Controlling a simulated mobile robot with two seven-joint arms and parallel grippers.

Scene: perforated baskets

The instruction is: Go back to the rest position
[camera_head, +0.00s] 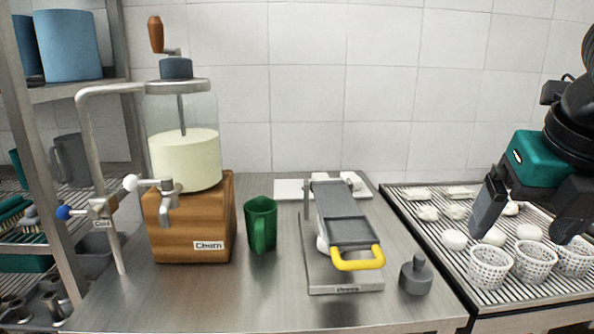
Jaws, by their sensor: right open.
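My right gripper (530,213) is at the right side of the head view, above the slatted rack. Its two dark fingers are apart, with nothing held between them. White perforated baskets (490,268) stand in a row along the front of the rack (460,268), below the fingers. Behind them lie several white rounded pieces (454,239), partly hidden by the gripper. My left gripper does not show in this view.
A churn (193,226) on a wooden block, a green mug (261,226), a press with a yellow handle (358,259) and a grey weight (416,276) stand on the steel counter (200,300). A metal shelf post (40,150) stands at left. The counter's front is clear.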

